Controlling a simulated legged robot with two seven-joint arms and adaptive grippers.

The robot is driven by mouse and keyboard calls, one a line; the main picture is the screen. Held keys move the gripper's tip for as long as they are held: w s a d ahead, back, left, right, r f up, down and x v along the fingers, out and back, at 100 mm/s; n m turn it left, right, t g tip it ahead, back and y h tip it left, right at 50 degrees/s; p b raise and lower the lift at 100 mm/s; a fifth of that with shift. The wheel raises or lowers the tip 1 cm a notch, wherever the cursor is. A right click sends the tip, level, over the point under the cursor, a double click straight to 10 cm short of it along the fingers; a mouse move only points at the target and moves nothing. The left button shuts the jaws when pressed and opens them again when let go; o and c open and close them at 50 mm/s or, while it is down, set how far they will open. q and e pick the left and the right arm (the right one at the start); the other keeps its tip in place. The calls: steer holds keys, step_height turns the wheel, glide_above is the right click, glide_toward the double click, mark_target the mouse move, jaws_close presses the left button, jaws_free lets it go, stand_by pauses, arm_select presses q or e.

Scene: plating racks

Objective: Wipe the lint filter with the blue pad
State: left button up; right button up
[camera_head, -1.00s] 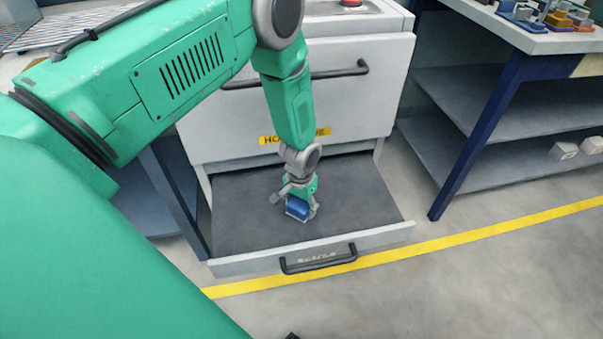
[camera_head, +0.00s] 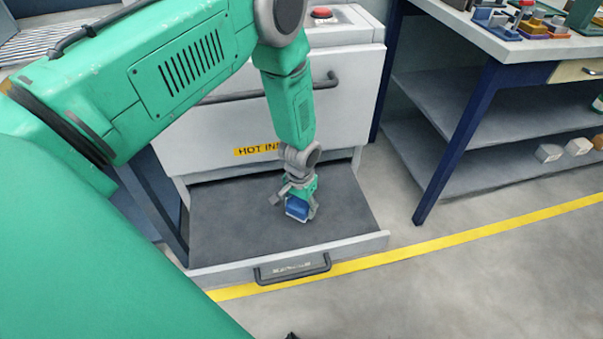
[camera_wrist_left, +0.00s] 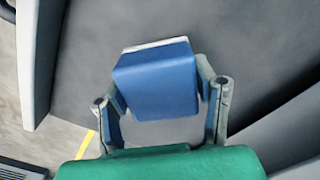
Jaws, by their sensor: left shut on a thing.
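The blue pad (camera_head: 297,208) has a pale edge, which shows in the left wrist view (camera_wrist_left: 156,85). My left gripper (camera_head: 299,203) is shut on it, with one finger on each side. The gripper points down into the open drawer of a white machine. The lint filter (camera_head: 235,220) appears to be the dark grey flat surface filling this drawer. The pad is over the middle of that surface; I cannot tell whether it touches it. My right gripper is not in view.
The drawer's front wall has a black handle (camera_head: 292,268). The white machine (camera_head: 180,130) stands behind, with a yellow label and a red button (camera_head: 321,13) on top. A blue-legged workbench (camera_head: 490,50) with shelves stands at right. Floor at lower right is clear.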

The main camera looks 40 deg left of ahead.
arm_select(q)
step_height(320, 180, up, 2)
steer(key=shift+r+p, duration=0.25)
steer(key=shift+p, duration=0.7)
steer(key=shift+r+p, duration=0.95)
steer(key=shift+r, duration=0.3)
